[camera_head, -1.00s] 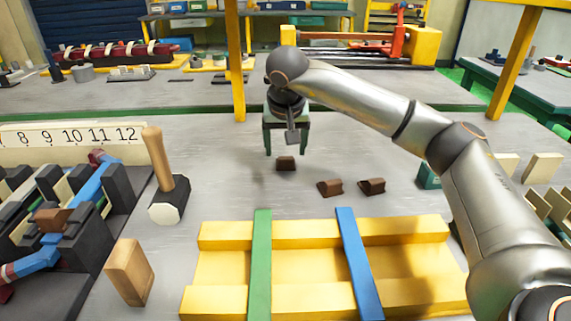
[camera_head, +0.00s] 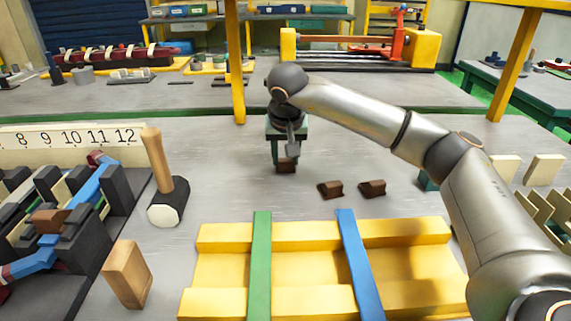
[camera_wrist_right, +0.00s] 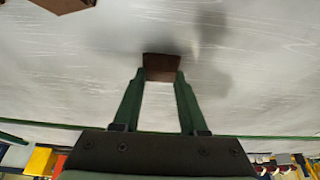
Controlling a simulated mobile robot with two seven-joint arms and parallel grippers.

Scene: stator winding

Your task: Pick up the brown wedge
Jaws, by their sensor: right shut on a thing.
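A brown wedge (camera_head: 286,166) is on the grey table in the head view, between the fingertips of my right gripper (camera_head: 286,162). In the right wrist view the same brown wedge (camera_wrist_right: 161,67) sits between the green fingertips (camera_wrist_right: 161,76), which are shut on it. I cannot tell for sure whether it still touches the table. Two more brown wedges lie to the right on the table, one nearer (camera_head: 330,189) and one farther right (camera_head: 372,188). Another brown wedge (camera_head: 52,219) is in the black fixture at the left. My left gripper is not in view.
A yellow cradle (camera_head: 230,238) crossed by a green bar (camera_head: 261,270) and a blue bar (camera_head: 357,265) stands in front. A mallet (camera_head: 168,200) and a wooden block (camera_head: 128,274) stand left. Pale pieces (camera_head: 543,169) are at the right. The table around the held wedge is clear.

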